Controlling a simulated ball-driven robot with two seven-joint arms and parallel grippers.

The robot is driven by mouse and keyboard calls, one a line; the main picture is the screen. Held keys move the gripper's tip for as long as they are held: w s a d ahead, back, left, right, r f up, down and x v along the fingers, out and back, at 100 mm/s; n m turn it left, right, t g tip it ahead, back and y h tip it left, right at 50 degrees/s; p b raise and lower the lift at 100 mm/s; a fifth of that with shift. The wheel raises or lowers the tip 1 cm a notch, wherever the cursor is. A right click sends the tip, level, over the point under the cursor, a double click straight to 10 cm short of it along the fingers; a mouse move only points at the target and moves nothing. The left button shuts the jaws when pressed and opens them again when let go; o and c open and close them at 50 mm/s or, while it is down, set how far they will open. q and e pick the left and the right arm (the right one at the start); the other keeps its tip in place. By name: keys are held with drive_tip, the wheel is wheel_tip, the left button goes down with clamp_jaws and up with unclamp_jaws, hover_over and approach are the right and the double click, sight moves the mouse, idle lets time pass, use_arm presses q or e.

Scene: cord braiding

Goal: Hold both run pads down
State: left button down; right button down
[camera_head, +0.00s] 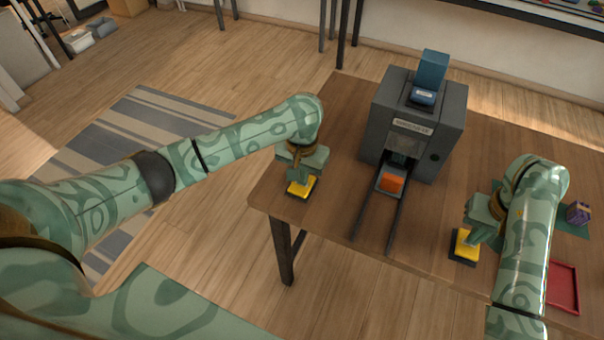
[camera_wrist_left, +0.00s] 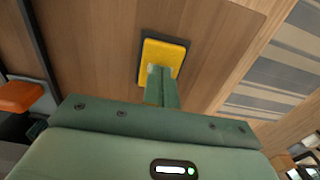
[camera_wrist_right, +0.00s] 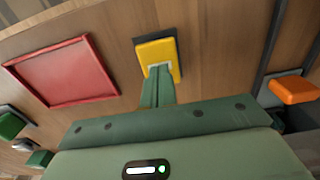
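The left run pad (camera_head: 303,189) is yellow on a dark base, near the table's left edge; it also shows in the left wrist view (camera_wrist_left: 164,55). My left gripper (camera_head: 297,175) points down onto it, fingers together, tips at the pad's face. The right run pad (camera_head: 461,247) is a matching yellow pad right of the rails, also in the right wrist view (camera_wrist_right: 156,52). My right gripper (camera_head: 473,232) stands on it, fingers together, tips at its face. Both grippers look shut and empty. Whether the pads are pressed in cannot be told.
A dark grey machine (camera_head: 449,115) with a blue block (camera_head: 432,68) on top stands between the arms. An orange piece (camera_head: 392,183) sits at its front opening, where two dark rails (camera_head: 364,212) run forward. A red tray (camera_head: 564,285) and purple box (camera_head: 578,213) lie at right.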

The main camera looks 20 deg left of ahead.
use_arm(q)
drive_tip(key=shift+s+f, duration=0.1)
use_arm(e)
drive_tip(key=shift+f, duration=0.2)
drive_tip(key=shift+f, duration=0.75)
idle(0.4)
wheel_tip(320, 180, up, 6)
drive_tip(key=shift+w+a+r, duration=0.1)
drive_tip(key=shift+w+r, duration=0.05)
drive_tip(key=shift+r, duration=0.4)
